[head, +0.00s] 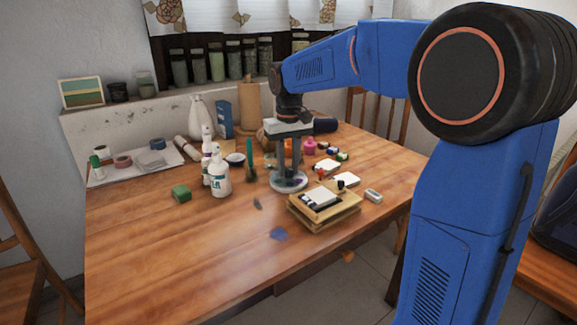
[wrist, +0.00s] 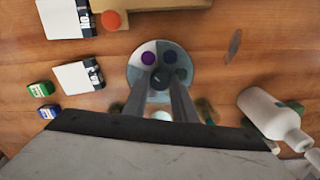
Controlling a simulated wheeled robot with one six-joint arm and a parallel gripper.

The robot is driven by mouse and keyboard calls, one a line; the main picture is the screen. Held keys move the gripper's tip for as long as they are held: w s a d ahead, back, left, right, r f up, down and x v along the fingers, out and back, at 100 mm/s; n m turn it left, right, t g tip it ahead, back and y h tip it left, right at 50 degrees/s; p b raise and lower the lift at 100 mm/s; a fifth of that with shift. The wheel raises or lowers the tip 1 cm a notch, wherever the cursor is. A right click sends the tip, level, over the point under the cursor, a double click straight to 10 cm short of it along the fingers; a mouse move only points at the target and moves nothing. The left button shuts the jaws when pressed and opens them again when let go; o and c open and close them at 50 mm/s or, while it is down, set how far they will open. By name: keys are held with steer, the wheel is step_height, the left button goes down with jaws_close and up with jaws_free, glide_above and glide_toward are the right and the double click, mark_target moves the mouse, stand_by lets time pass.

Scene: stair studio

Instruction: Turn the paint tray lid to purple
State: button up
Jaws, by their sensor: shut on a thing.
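The paint tray (head: 289,183) is a round, pale grey disc lying flat on the wooden table in the head view. In the wrist view the round lid (wrist: 135,76) shows light and darker sectors, with a purple spot (wrist: 148,58) and a blue spot (wrist: 170,57) side by side at its upper part. A dark knob (wrist: 160,77) stands at its middle. My gripper (head: 289,172) points straight down over the tray and is shut on the knob. My fingers and palm hide the lower part of the disc in the wrist view.
White bottles (head: 219,178) stand left of the tray, near a green block (head: 181,194). A wooden frame (head: 335,216) with a white card lies close in front, right. Small paint jars and cards lie behind and right. The front left table (head: 170,255) is mostly clear.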

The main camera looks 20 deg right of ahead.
mark_target(289, 169)
steer(key=shift+m, duration=0.4)
steer(key=o, duration=1)
steer(key=shift+o, duration=0.2)
step_height(289, 169, up, 17)
steer(key=shift+r, duration=0.2)
steer(key=shift+s, duration=0.1)
